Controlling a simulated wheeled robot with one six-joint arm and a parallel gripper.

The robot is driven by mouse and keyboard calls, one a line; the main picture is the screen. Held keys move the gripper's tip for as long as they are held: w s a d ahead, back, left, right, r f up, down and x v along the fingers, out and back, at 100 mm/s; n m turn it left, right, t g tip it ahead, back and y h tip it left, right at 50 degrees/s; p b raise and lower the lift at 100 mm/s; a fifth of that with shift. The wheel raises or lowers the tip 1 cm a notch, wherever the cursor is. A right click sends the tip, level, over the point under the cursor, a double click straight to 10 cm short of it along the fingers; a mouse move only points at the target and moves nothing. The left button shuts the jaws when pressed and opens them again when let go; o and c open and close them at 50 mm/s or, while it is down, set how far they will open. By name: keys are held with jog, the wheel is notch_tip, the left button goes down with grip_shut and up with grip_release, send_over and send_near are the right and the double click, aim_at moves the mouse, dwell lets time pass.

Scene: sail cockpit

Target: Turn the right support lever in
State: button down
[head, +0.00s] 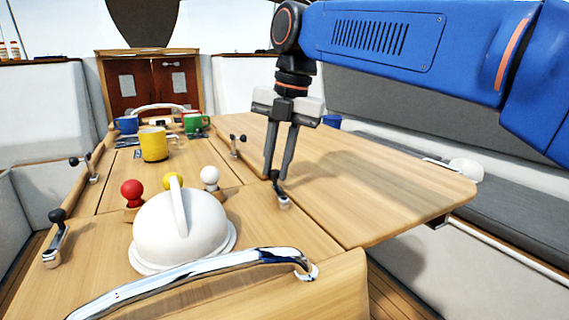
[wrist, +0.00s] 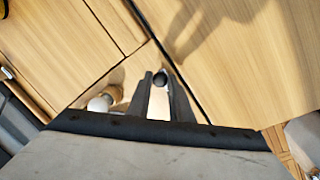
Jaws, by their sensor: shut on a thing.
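The right support lever (head: 283,198) is a short metal lever with a dark knob and a pale round base, on the table beside the seam with the raised right leaf (head: 370,175). My gripper (head: 273,174) reaches down from above and is shut on the lever at its dark knob end. The fingers partly hide the knob in the head view. In the wrist view the dark knob (wrist: 160,78) shows between the fingertips, and the rest of the lever is mostly hidden.
A white dome with a handle (head: 180,230) stands left of the lever, with red (head: 132,192), yellow and white (head: 209,178) knobs behind it. A chrome rail (head: 200,278) crosses the near edge. Mugs (head: 153,145) and another lever (head: 235,146) stand farther back. The right leaf is clear.

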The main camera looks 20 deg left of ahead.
jog(key=shift+s+a+n, duration=0.35)
jog(key=shift+a+n, duration=0.15)
jog(key=shift+n, duration=0.5)
jog(key=c, duration=1.6)
grip_release()
jog(key=shift+s, duration=0.1)
jog(key=r, duration=0.4)
jog(key=d+r, duration=0.1)
jog(key=r, duration=0.3)
jog(key=d+r, duration=0.1)
jog(key=r, duration=0.2)
jog(key=shift+w+d+r, duration=0.1)
jog(key=shift+w+r, duration=0.25)
jog(key=shift+r, duration=0.05)
